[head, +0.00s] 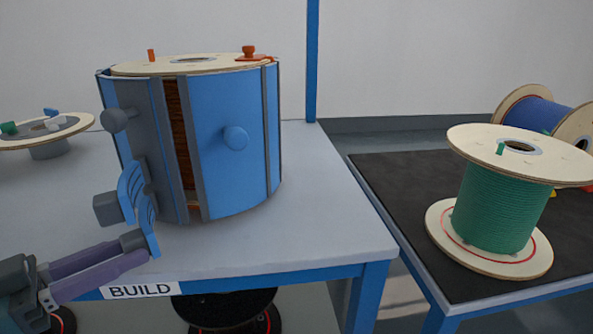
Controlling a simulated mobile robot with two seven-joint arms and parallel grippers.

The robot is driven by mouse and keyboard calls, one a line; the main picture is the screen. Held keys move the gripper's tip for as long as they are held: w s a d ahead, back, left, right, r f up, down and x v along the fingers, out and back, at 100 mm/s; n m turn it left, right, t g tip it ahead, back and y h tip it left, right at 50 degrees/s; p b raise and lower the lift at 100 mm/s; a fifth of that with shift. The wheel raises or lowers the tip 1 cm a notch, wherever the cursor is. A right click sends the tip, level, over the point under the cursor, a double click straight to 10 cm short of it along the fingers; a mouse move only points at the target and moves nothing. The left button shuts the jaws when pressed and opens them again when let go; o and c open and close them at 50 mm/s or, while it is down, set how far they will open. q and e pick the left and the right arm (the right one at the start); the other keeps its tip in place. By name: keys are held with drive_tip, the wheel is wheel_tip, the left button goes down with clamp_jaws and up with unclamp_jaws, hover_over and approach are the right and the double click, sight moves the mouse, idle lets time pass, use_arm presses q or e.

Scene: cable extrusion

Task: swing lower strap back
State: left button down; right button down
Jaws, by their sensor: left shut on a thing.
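A large drum stands upright on the build table, with a wooden top flange (195,65) and blue curved panels (233,105) around it. A gap between panels shows copper-brown winding (177,120). Low at the drum's left front, a curved blue slotted strap (135,193) stands out from the wall, with a grey block (107,208) beside it. My left gripper (133,248) reaches in from the lower left, its purple fingers shut on a grey piece at the strap's lower end. The exact contact is partly hidden. My right gripper is not in view.
Round knobs (236,138) stick out from the drum. An orange knob (249,52) sits on its top. A wooden disc with small parts (45,131) is at far left. Right, a black mat (410,200) holds a green cable spool (495,210). The build table's right side (330,215) is clear.

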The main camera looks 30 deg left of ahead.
use_arm(q)
drive_tip(key=shift+a+f, duration=0.2)
drive_tip(key=shift+a, duration=0.05)
drive_tip(key=c, duration=1.1)
unclamp_jaws()
drive_tip(key=o, duration=0.3)
drive_tip(key=shift+w+a+r, duration=0.1)
drive_tip(key=shift+a+r, duration=0.05)
drive_tip(key=shift+o, duration=0.8)
drive_tip(key=v, duration=1)
drive_tip(key=shift+p, duration=0.4)
